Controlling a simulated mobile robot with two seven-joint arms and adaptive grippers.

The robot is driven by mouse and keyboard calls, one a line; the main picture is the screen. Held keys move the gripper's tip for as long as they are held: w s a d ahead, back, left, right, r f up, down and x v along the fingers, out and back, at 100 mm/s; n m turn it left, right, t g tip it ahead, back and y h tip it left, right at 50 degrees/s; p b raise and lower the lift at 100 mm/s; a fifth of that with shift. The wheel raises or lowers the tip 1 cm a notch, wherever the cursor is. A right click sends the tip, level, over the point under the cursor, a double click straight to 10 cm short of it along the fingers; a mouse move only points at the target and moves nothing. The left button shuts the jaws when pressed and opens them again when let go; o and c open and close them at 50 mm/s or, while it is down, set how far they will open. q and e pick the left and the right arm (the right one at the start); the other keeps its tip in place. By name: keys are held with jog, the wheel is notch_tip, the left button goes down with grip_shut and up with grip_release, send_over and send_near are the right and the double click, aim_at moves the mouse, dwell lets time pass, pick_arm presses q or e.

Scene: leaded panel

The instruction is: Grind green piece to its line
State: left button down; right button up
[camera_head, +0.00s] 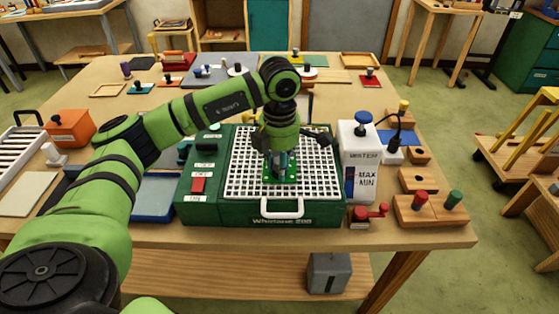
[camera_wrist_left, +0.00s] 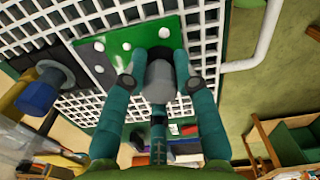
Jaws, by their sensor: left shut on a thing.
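The green piece (camera_head: 267,179) lies flat on or just over the white grid top (camera_head: 240,180) of the green grinder, towards its front. In the left wrist view the green piece (camera_wrist_left: 120,50) is a flat plate with several white dots. My left gripper (camera_head: 281,172) points down over it. Its fingers (camera_wrist_left: 160,85) are closed around a grey cylindrical grip above the green piece. The gripper covers part of the piece in both views. A cylinder with a blue end (camera_wrist_left: 40,95) stands beside the piece in the wrist view. I cannot make out the line.
The grinder has a red switch (camera_head: 198,185) at left and a white front handle (camera_head: 282,209). A white water bottle (camera_head: 358,148) stands close at its right. Wooden blocks with coloured pegs (camera_head: 430,208) stand farther right. A blue tray (camera_head: 154,198) lies left. Several small coloured pieces fill the back of the table.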

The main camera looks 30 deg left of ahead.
pick_arm(q)
jog(key=c, duration=0.9)
grip_release()
notch_tip(320, 180, up, 12)
